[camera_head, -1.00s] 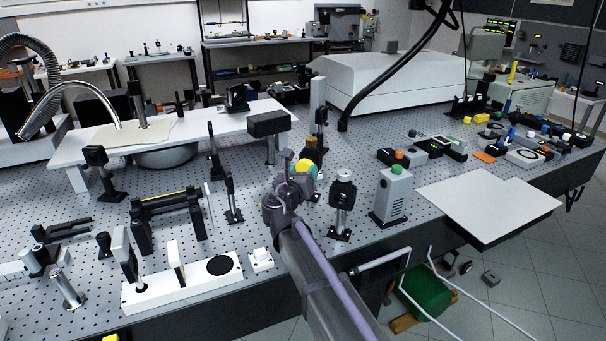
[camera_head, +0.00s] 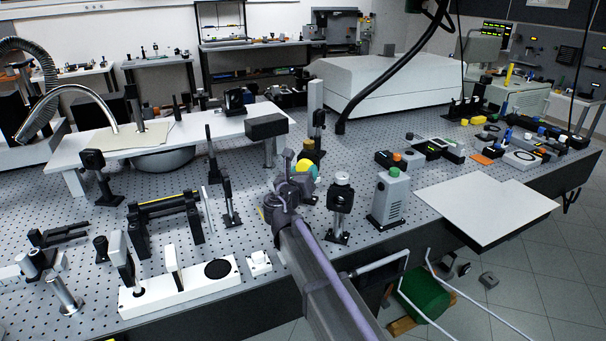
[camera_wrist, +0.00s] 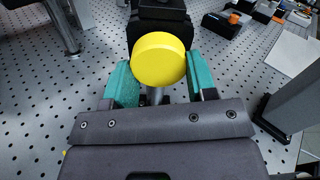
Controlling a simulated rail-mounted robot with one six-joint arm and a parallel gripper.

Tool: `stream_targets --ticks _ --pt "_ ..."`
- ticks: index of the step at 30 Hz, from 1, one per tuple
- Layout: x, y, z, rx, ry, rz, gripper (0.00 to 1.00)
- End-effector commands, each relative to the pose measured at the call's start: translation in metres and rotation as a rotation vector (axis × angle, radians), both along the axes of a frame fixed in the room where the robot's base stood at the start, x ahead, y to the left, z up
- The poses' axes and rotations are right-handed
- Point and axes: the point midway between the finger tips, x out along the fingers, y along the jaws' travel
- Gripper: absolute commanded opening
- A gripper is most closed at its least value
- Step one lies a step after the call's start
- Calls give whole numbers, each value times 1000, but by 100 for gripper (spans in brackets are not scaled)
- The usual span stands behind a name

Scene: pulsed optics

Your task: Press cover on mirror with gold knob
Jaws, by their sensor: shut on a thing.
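A round yellow cover (camera_wrist: 158,60) sits between the two green fingers of my gripper (camera_wrist: 160,80) in the wrist view, with its flat face toward the camera. The fingers are shut on its sides. In the head view the yellow cover (camera_head: 306,165) is partly hidden by my gripper (camera_head: 304,176). A black mount (camera_wrist: 158,18) stands directly behind the cover in the wrist view. In the head view a post with a gold-brown part (camera_head: 313,148) is just behind it. The mirror face is hidden, and I cannot tell whether the cover touches it.
A black block on a post (camera_head: 266,126) is behind left. A white base with a black disc (camera_head: 190,284) lies front left.

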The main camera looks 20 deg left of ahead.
Motion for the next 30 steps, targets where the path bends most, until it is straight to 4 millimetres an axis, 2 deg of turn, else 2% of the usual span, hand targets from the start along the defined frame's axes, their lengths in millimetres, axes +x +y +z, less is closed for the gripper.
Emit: stream_targets --ticks 8,9,17,25,28,30 --pt "6 0 0 0 0 0 23" --pt "5 0 0 0 0 0 56" --pt "5 0 0 0 0 0 81" --pt "2 0 0 0 0 0 82" --pt "-11 0 0 0 0 0 82" --pt "-27 0 0 0 0 2 82"
